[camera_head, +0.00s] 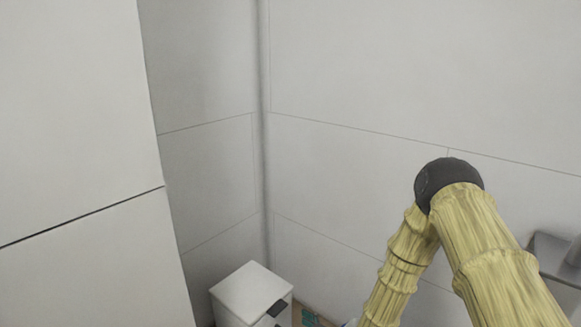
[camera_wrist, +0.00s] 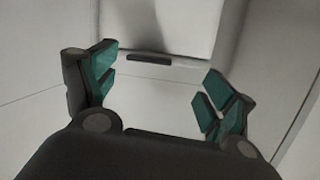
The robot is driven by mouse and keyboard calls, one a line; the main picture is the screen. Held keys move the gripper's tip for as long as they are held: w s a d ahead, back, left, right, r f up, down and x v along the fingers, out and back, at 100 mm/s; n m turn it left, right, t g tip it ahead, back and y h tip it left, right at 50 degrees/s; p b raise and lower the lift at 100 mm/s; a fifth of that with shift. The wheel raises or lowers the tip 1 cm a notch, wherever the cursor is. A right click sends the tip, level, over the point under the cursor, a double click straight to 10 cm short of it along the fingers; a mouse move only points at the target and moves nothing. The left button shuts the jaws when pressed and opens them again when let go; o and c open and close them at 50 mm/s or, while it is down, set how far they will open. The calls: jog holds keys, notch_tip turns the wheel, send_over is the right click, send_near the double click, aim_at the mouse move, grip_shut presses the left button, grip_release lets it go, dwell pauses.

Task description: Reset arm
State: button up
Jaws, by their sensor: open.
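My gripper (camera_wrist: 157,93) shows in the wrist view with its two teal-padded fingers spread wide apart. It is open and nothing is between the fingers. Past it is a pale surface with a short dark bar, which I cannot identify for sure. In the head view my arm, in a yellow sleeve with a dark joint, is bent at the right side. The gripper itself is out of that view, below the bottom edge.
A white cabinet (camera_head: 252,292) with a dark patch stands at the bottom, near the wall corner. A brown box (camera_head: 306,316) with a teal mark is beside it. A large white panel (camera_head: 80,130) fills the left. Grey panelled walls (camera_head: 350,70) close off the back.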

jog(key=s+d+f+m+g+h, duration=0.25)
jog(key=s+d+f, duration=0.3)
jog(key=s, duration=0.35)
jog(key=s+d+f+m+g+h, duration=0.1)
jog(key=s+d+f+g+h, duration=0.25)
jog(key=s+f, duration=0.4)
jog(key=s+d+m+g+h, duration=0.15)
jog(key=s+d, duration=0.25)
jog(key=s, duration=0.4)
jog(key=s+d+f+m+g+h, duration=0.1)
jog(key=s+d+g, duration=0.1)
jog(key=s+d, duration=0.35)
jog(key=s+d+m+g+h, duration=0.1)
jog(key=s+d+g+h, duration=0.15)
jog(key=s, duration=0.75)
notch_tip(320, 180, up, 38)
jog(key=p, duration=3.8)
jog(key=shift+d+t+y+p, duration=0.3)
jog(key=shift+d+t+p, duration=0.1)
jog(key=shift+d, duration=0.05)
